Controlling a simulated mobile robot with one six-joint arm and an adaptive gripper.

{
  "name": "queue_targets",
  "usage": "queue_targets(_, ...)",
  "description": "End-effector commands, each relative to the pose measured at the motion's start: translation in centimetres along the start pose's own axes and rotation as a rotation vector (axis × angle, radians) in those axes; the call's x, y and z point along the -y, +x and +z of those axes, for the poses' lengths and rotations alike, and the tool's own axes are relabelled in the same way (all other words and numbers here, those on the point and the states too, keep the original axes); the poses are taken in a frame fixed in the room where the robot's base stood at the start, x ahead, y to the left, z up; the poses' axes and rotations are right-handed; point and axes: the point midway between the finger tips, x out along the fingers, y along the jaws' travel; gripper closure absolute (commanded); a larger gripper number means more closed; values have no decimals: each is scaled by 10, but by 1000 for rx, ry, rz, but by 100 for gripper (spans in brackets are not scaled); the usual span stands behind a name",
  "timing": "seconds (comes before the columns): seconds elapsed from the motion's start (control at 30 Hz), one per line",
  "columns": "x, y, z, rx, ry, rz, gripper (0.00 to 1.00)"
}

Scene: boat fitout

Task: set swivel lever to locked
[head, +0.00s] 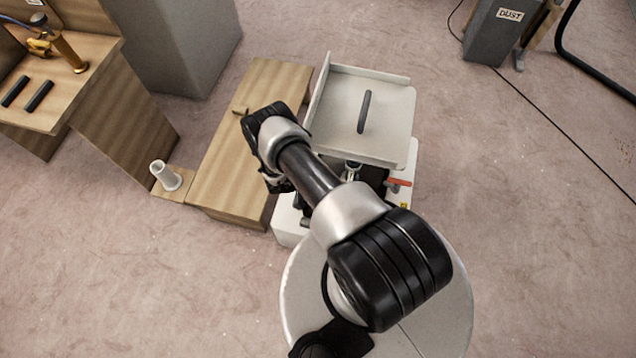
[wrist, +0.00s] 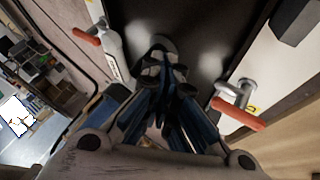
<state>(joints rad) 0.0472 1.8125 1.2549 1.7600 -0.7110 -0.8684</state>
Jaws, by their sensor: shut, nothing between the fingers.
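In the wrist view, one lever with a red-orange handle (wrist: 237,113) sits on a metal pivot at the right, beside a small yellow label. A second red-orange-handled lever (wrist: 86,37) is at the upper left on a white strip. I cannot tell which is the swivel lever or read its setting. In the head view, a red-orange handle (head: 399,182) shows on a white part right of my arm. My gripper (wrist: 165,72) is shut and empty, between the two levers in the picture and apart from both. In the head view it is mostly hidden by my arm.
A white tray (head: 395,142) holding a dark bar (head: 364,111) is just beyond my arm. A low wooden bench (head: 225,150) stands to its left, with a white cup-like piece (head: 166,175) beside it. A grey dust bin (head: 497,32) is at the upper right. Carpet at the right is mostly clear.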

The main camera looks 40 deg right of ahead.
Motion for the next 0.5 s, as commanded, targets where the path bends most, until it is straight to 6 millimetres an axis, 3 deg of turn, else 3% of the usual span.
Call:
queue_targets(0.03,0,15,2,2,3,2,100)
queue_targets(0.2,-2,46,1,1,2,1,100)
queue_targets(0.33,-23,49,-2,2,-1,2,100)
queue_targets(0.5,-35,53,-4,0,0,-1,100)
